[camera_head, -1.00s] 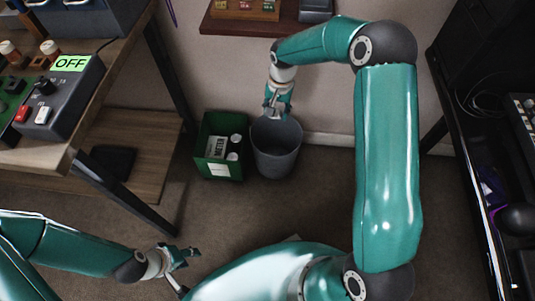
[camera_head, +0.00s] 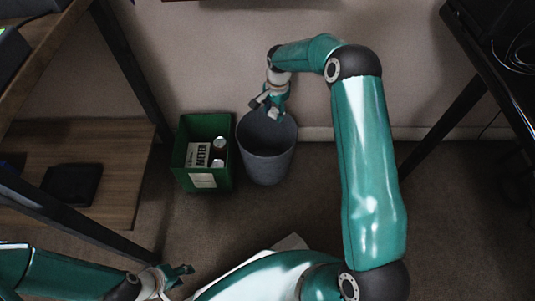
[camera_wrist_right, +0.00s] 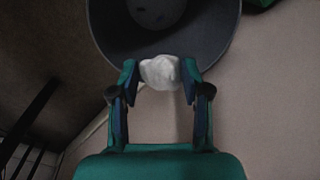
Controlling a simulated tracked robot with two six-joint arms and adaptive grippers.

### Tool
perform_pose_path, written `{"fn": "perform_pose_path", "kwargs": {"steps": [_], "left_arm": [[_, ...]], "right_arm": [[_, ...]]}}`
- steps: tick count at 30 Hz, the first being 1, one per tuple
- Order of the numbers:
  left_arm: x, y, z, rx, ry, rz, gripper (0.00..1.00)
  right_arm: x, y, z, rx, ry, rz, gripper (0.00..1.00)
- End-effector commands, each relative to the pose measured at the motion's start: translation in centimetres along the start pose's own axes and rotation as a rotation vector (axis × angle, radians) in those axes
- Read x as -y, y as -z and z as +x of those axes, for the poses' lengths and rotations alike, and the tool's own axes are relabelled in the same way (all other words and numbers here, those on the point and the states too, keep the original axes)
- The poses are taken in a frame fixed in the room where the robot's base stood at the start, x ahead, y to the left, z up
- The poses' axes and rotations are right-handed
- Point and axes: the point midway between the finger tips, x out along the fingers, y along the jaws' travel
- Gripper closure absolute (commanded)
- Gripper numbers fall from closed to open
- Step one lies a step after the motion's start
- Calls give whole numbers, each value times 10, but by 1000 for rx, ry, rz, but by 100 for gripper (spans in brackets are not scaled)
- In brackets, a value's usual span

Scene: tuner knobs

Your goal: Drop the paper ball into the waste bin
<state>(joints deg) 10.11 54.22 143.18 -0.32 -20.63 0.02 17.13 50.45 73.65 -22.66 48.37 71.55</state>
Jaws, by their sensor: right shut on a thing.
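The paper ball (camera_wrist_right: 160,72) is white and crumpled. In the right wrist view it sits between the two fingertips of my right gripper (camera_wrist_right: 158,78), which is shut on it. The waste bin (camera_head: 267,160) is a round grey bin on the floor. In the head view my right gripper (camera_head: 272,104) hangs over its opening, with the ball showing pale at the fingertips. In the right wrist view the bin (camera_wrist_right: 215,45) opens just beyond the ball, and its inside and bottom show. My left gripper (camera_head: 182,278) is low at the left, away from the bin, with its fingers apart and nothing between them.
A green box (camera_head: 206,183) with a carton and cans stands close to the left of the bin. A wooden shelf unit (camera_head: 110,160) is at the left and a dark desk (camera_head: 465,55) at the right. The carpet right of the bin is clear.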

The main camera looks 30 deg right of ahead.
Motion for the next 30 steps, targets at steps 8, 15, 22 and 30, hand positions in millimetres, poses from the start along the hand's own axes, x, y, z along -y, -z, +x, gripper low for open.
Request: {"fn": "perform_pose_path", "kwargs": {"steps": [8, 15, 22, 30], "left_arm": [[8, 0, 21, 0, 0, 0, 60], [9, 0, 24, 0, 0, 0, 60], [8, 0, 23, 0, 0, 0, 60], [8, 0, 23, 0, 0, 0, 60]], "right_arm": [[0, -2, 34, 0, -2, -7, 63], [0, -2, 40, 0, 0, -7, 63], [0, -3, 39, 0, 0, -8, 43], [0, -3, 39, 0, 0, -8, 24]]}}
